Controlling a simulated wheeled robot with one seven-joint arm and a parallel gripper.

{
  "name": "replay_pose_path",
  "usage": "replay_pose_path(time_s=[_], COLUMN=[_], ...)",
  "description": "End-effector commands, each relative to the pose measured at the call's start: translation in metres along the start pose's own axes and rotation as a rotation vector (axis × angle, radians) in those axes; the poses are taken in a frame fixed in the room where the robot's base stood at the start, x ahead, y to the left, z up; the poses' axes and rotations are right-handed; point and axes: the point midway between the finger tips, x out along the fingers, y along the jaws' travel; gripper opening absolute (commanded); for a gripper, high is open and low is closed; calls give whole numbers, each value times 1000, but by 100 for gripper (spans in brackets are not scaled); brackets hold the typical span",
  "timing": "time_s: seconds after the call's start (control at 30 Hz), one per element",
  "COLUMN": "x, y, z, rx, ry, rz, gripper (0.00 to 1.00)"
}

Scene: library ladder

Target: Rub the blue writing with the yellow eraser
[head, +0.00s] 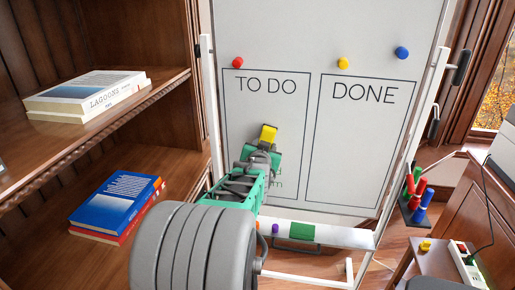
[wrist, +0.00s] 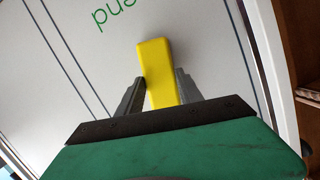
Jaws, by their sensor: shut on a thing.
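My gripper (head: 266,144) is shut on the yellow eraser (head: 269,133) in front of the TO DO column of the whiteboard (head: 300,45). In the wrist view, the eraser (wrist: 157,72) sticks out between the two grey fingers of my gripper (wrist: 160,95). Whether it touches the board is not clear. Green writing (wrist: 113,14) shows at the top of the wrist view, cut off by the frame edge. In the head view, a bit of green writing (head: 280,184) shows beside my arm. No blue writing is visible; my arm covers part of the column.
Red (head: 238,62), yellow (head: 343,63) and blue (head: 402,53) magnets sit on the board. The board's tray (head: 340,236) holds a green block (head: 303,231). A bookshelf (head: 150,95) stands close at left. Colored markers (head: 419,195) stand at right. The DONE column is clear.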

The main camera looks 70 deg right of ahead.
Motion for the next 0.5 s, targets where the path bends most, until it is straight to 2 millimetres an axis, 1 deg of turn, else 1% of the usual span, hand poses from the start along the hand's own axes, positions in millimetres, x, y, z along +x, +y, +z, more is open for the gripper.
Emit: replay_pose_path(time_s=[0.03, 0.1, 0.27, 0.5], x=[1, 1, 0, -2], y=[8, 13, 19, 43], z=[-1, -4, -6, -10], rx=[1, 1, 0, 1], ry=[4, 5, 6, 7], rz=[5, 5, 5, 9], gripper=[11, 11, 11, 11])
